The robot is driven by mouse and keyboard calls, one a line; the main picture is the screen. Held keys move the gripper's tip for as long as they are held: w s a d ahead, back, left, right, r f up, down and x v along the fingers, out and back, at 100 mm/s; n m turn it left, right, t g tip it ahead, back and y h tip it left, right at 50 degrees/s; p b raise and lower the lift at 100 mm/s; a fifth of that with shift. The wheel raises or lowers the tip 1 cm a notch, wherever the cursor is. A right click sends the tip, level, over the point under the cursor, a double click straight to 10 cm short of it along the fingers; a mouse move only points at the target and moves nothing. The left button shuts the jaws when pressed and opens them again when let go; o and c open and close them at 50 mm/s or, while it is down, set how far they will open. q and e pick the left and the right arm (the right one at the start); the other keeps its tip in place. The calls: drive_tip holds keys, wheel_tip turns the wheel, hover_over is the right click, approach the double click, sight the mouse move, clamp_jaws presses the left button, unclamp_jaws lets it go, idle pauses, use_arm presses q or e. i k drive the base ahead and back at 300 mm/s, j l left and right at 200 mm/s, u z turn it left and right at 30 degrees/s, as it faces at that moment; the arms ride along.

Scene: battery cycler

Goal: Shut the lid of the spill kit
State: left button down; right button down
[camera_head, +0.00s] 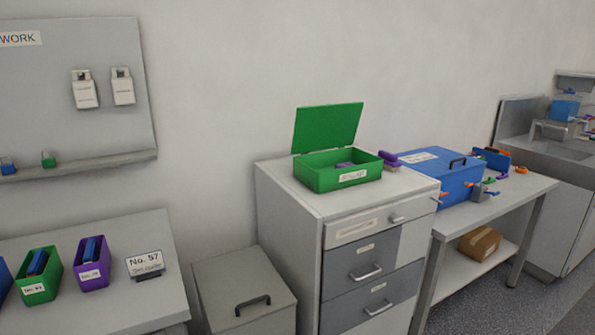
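The spill kit (322,179) is a green box with a white label on its front. It stands on top of a grey drawer cabinet in the middle of the view. Its green lid (328,128) is open and stands up at the back, leaning slightly backward. Something small and dark lies inside the box. Neither of my grippers is in view.
A purple clamp-like item (389,159) lies beside the kit on the cabinet (290,198). A blue box (447,181) with a black handle sits on the bench to the right. A lower grey box (240,285) stands left of the cabinet. A table (110,310) with small bins is at left.

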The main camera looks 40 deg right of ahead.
sight(317, 128)
drive_tip(key=z, duration=1.55)
